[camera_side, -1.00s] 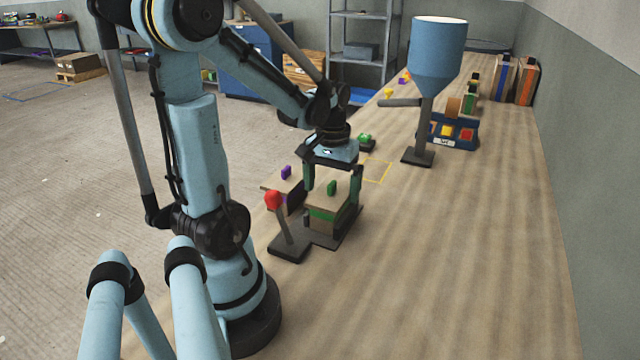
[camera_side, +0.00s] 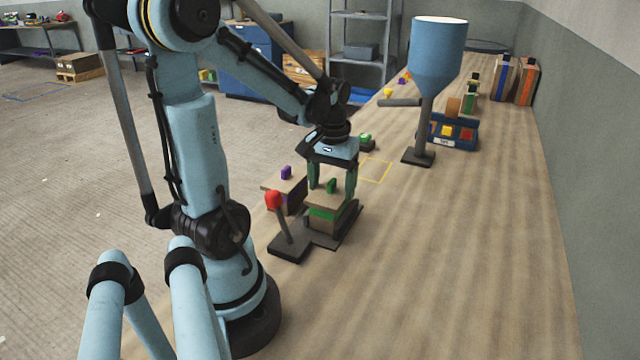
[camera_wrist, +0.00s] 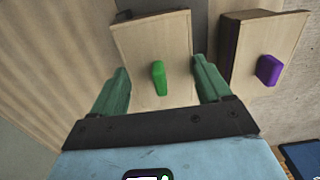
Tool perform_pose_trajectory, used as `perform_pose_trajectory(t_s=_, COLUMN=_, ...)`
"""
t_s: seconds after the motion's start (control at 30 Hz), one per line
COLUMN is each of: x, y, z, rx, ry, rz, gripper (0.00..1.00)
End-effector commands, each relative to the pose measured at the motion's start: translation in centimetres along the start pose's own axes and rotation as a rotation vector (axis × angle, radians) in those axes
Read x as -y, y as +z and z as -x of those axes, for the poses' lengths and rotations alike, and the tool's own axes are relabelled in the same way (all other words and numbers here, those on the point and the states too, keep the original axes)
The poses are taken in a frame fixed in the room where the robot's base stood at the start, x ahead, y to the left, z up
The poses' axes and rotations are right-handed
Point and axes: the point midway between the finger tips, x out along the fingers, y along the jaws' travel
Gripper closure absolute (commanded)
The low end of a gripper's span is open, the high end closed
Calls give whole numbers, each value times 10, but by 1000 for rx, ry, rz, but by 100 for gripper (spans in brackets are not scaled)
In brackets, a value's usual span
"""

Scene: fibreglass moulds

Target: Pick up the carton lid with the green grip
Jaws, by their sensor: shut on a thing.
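The carton lid with the green grip (camera_side: 322,201) is a tan board with a green upright block, the green grip (camera_side: 331,185), on its top. It sits at the top of the tan carton (camera_side: 328,222); I cannot tell whether there is a gap between them. The lid also shows in the wrist view (camera_wrist: 150,40), with its green grip (camera_wrist: 159,78) between my fingers. My gripper (camera_side: 332,186) is shut on the lid, a green finger at each side of it.
A carton with a purple grip (camera_side: 286,173) stands close to the left. A red-knobbed lever (camera_side: 274,201) stands just in front. A blue hopper on a post (camera_side: 437,45) and a blue bin (camera_side: 455,133) are farther back. The table to the right is clear.

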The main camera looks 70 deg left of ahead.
Motion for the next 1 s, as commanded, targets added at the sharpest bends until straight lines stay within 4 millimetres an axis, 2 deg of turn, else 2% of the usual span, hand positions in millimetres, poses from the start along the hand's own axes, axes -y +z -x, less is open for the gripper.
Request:
perform_pose_trajectory(t_s=0.17, x=0, y=0, z=16, rx=0, ry=0, rz=1, gripper=51)
perform_pose_trajectory(t_s=0.3, x=0, y=1, z=36, rx=1, ry=-1, rz=1, gripper=51)
perform_pose_trajectory(t_s=0.7, x=-68, y=55, z=86, rx=1, ry=-1, rz=-7, gripper=51)
perform_pose_trajectory(t_s=1.0, x=-91, y=74, z=102, rx=1, ry=-1, rz=-2, gripper=51)
